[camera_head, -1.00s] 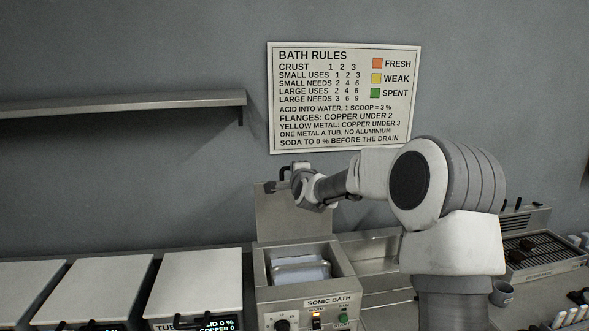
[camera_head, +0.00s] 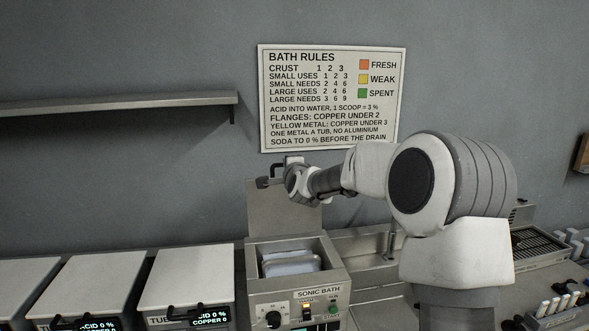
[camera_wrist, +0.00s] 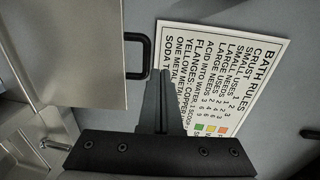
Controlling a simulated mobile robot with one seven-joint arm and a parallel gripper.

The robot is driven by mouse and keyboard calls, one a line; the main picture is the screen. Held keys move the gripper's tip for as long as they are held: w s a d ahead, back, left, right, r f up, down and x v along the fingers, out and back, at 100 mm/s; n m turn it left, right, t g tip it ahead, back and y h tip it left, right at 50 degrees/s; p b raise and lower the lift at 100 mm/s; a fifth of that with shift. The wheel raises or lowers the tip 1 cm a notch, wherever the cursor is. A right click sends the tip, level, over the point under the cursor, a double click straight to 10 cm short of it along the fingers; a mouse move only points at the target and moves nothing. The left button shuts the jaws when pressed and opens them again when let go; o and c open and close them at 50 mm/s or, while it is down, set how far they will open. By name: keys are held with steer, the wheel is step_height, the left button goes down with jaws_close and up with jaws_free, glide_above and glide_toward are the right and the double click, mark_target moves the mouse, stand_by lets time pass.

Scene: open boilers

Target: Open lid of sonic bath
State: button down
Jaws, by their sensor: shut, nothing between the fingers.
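The sonic bath (camera_head: 297,292) is a steel box with a labelled front panel and knobs, below my arm. Its lid (camera_head: 285,215) stands upright at the back, raised against the wall, so the basin is open. A basket (camera_head: 290,263) sits inside the basin. The lid has a black handle (camera_head: 268,182) at its top edge; in the wrist view the handle (camera_wrist: 146,55) sticks out from the lid (camera_wrist: 70,45). My gripper (camera_wrist: 160,75) is shut and empty, its tips right beside the handle. I cannot tell whether they touch it.
Several white-lidded tubs (camera_head: 188,280) stand in a row to the left. A sink (camera_head: 370,250) lies right of the bath. A wall shelf (camera_head: 120,103) is at left and a rules sign (camera_head: 332,98) hangs behind my gripper.

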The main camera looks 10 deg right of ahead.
steer(key=s+r+b, duration=0.2)
steer(key=s+r, duration=0.1)
steer(key=s, duration=0.5)
steer(key=s+d+f+n+g+h, duration=0.1)
steer(key=s+d+f+n+g, duration=0.3)
steer(key=s, duration=0.4)
steer(key=s+d+f+n+g+b, duration=0.1)
steer(key=s+d+f+n+g, duration=0.25)
steer(key=s+f, duration=0.4)
steer(key=s+d+f+n+g+h, duration=0.1)
steer(key=s+d+f+n+g, duration=0.3)
steer(key=s, duration=0.6)
steer(key=s+a+n+y, duration=0.1)
steer(key=s+a+n, duration=0.2)
steer(key=s+a, duration=0.2)
steer(key=s+a+r+n+y, duration=0.1)
steer(key=s+a+n, duration=0.2)
steer(key=s+a, duration=0.3)
steer(key=s, duration=0.5)
steer(key=shift+a+r+p, duration=0.2)
steer(key=shift+r+p, duration=0.05)
steer(key=shift+p, duration=0.05)
